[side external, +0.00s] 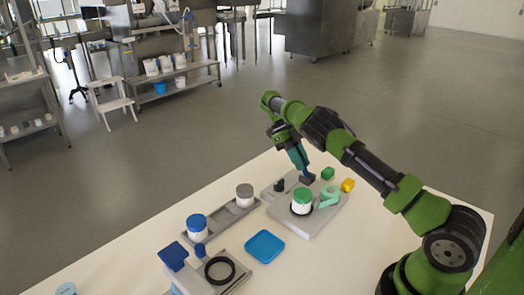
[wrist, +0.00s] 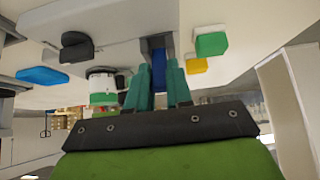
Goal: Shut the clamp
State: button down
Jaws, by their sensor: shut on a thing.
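My gripper (side external: 304,165) has teal fingers that point down at the back of a grey plate (side external: 311,222). In the wrist view the fingers (wrist: 157,82) are closed on a narrow blue lever (wrist: 158,68), which stands from a dark block (side external: 307,178) on the plate. The lever and block look like the clamp; how far it is closed I cannot tell. A white jar with a green lid (side external: 301,197) stands on the same plate, with a black ring around its lower part. It also shows in the wrist view (wrist: 102,84). The fingers hide part of the lever.
A mint-green curved piece (side external: 329,197), a green block (side external: 327,173), a yellow block (side external: 348,185) and a black knob (side external: 279,186) are close by. A blue tray (side external: 264,246) lies in front. Blue-lidded (side external: 196,224) and grey-lidded (side external: 244,191) jars stand in a rack at left.

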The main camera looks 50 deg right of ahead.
dwell(0.3)
jog(key=c, duration=1)
grip_release()
jog(key=shift+r, duration=0.25)
jog(key=r, duration=0.3)
jog(key=shift+s+a+r, duration=0.1)
jog(key=shift+s+a, duration=0.05)
jog(key=shift+s, duration=0.05)
jog(key=s+a, duration=0.2)
jog(key=s, duration=0.2)
jog(key=s+a+r, duration=0.1)
jog(key=s, duration=0.4)
jog(key=s+a, duration=0.2)
jog(key=s, duration=0.3)
jog(key=shift+s+a+r, duration=0.15)
jog(key=shift+s+a, duration=0.1)
jog(key=shift+a, duration=0.05)
